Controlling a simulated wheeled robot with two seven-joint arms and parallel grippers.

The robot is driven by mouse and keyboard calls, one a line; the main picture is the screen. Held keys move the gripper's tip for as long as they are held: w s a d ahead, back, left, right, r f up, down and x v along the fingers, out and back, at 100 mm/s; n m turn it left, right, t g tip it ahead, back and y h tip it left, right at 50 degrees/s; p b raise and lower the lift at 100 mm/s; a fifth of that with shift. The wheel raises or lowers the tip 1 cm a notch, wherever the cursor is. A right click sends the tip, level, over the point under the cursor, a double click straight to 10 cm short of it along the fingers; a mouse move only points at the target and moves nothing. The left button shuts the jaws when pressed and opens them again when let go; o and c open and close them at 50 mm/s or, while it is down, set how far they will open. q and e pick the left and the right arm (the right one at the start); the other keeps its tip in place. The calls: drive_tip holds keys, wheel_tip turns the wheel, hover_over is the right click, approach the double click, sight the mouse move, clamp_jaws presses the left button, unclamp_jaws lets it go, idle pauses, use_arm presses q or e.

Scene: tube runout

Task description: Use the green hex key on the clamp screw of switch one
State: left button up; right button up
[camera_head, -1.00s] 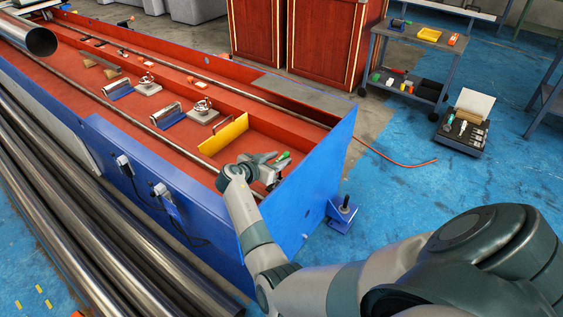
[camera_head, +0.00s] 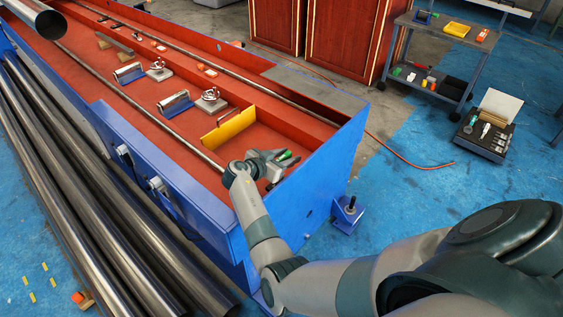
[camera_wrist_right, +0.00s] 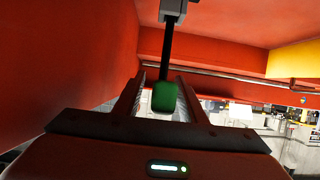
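My right gripper (camera_head: 275,159) is inside the red trough at its near right end. In the right wrist view the gripper (camera_wrist_right: 163,84) is shut on the green handle of the hex key (camera_wrist_right: 164,97). The key's black shaft runs straight away from the fingers to a small grey block (camera_wrist_right: 173,9) at the top edge. Whether the tip sits in a screw there is not clear. I cannot tell which part is switch one. My left gripper is not in view.
The blue end plate (camera_head: 325,165) stands close right of my right gripper. A yellow plate (camera_head: 229,125) stands in the trough (camera_head: 188,133) beyond it. Clamps and V-blocks (camera_head: 174,104) lie farther left. Long steel tubes (camera_head: 100,200) lie in front. A cart (camera_head: 450,45) stands at back right.

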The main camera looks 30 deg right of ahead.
clamp_jaws()
drive_tip(key=shift+r, duration=0.45)
wheel_tip(320, 180, up, 8)
drive_tip(key=shift+f, duration=0.25)
drive_tip(key=shift+r+b, duration=0.3)
drive_tip(key=shift+r, duration=0.4)
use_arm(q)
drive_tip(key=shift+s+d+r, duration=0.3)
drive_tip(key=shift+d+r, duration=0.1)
use_arm(e)
drive_tip(key=shift+r, duration=0.1)
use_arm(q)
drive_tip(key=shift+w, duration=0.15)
